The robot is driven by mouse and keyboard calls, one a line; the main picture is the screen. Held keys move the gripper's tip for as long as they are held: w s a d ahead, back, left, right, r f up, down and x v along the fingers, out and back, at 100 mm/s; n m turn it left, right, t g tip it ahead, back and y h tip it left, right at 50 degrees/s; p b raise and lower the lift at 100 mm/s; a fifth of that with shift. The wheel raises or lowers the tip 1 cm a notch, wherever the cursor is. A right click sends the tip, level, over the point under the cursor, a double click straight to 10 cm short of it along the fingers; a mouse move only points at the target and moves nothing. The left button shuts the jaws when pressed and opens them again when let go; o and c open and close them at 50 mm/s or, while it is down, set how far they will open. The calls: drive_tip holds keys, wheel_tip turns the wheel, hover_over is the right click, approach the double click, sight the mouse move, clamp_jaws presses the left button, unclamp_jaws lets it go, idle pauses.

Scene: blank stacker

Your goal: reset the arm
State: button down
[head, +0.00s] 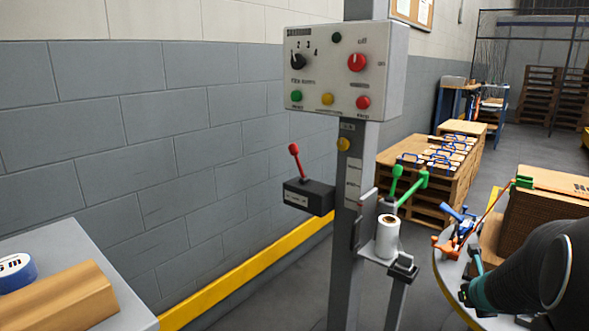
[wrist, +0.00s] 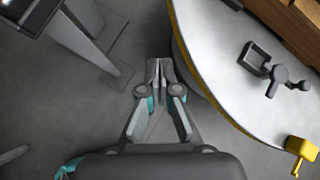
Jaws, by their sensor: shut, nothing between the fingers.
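My gripper (wrist: 157,68) is shut and empty in the wrist view, its fingertips together above the grey floor. The white round table (wrist: 205,55) with a yellow edge is to its right in that view, apart from the fingers. In the head view my dark arm enters from the lower right, over the round table (head: 447,268). Part of the table top is hidden behind the arm.
A grey post (head: 346,230) carries a control panel (head: 343,70) and a red-lever box (head: 308,197). A white roll (head: 387,237) sits on a bracket beside it. Pallets with boxes (head: 425,190) stand behind. A bench (head: 85,265) is at lower left.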

drive_tip(key=s+a+r+n+g+y, duration=0.15)
drive_tip(key=s+a+n, duration=0.25)
drive_tip(key=a+n, duration=0.55)
drive_tip(key=s+a+n+g+y, duration=0.1)
drive_tip(key=s+a+n+y, duration=0.35)
drive_tip(key=n, duration=0.75)
drive_tip(key=s+a+r+n+h, duration=0.1)
drive_tip(key=s+a+r+n, duration=0.3)
drive_tip(key=s+a+n, duration=0.2)
drive_tip(key=s+a+r+n+h, duration=0.2)
drive_tip(key=s+a+r+n, duration=0.2)
drive_tip(key=s+n, duration=0.5)
drive_tip(key=a, duration=0.2)
drive_tip(key=shift+a+r, duration=0.2)
drive_tip(key=shift+a, duration=0.1)
drive_tip(key=shift+s+d, duration=0.1)
